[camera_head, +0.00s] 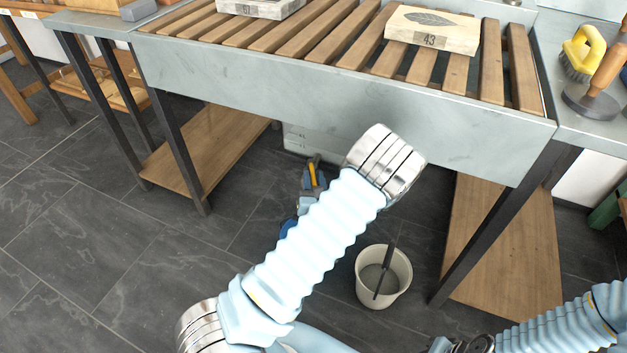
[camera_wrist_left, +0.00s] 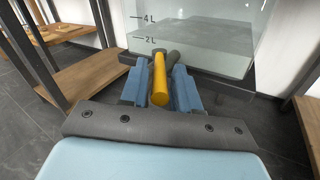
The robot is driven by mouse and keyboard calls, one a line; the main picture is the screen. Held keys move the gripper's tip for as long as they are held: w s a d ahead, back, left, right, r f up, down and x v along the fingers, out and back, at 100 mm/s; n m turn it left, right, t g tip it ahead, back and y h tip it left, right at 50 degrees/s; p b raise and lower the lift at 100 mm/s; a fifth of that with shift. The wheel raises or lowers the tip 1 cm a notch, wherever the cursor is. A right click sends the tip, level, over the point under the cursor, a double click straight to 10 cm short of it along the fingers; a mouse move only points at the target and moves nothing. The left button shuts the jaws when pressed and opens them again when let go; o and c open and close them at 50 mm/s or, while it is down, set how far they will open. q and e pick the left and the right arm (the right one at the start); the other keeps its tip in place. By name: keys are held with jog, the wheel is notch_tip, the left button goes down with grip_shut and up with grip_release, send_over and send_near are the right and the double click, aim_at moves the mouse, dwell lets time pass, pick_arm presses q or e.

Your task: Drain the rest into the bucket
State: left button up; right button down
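A clear tank (camera_wrist_left: 205,45) with 4L and 2L marks stands under the sink, with some liquid in its lower part. Its tap has a yellow handle (camera_wrist_left: 160,85), which also shows in the head view (camera_head: 313,171). My left gripper (camera_wrist_left: 160,90) has its blue fingers close on both sides of this handle and looks shut on it. The tap's outlet is hidden. A pale bucket (camera_head: 400,287) stands on the floor, right of my left gripper, with a dark stick leaning in it. My right gripper (camera_head: 468,346) is partly cut off at the lower edge.
A grey sink (camera_head: 340,100) with wooden slats stands over the tank, bearing a block marked 43 (camera_head: 432,30). Dark legs and wooden low shelves (camera_head: 215,150) flank the space; another shelf (camera_head: 510,255) is right of the bucket. Floor at left is clear.

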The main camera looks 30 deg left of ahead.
pick_arm(q)
jog(key=shift+o, duration=0.5)
jog(key=p+v, duration=0.1)
jog(key=v, duration=1.2)
jog(key=shift+s+d, duration=0.3)
dwell(5.9)
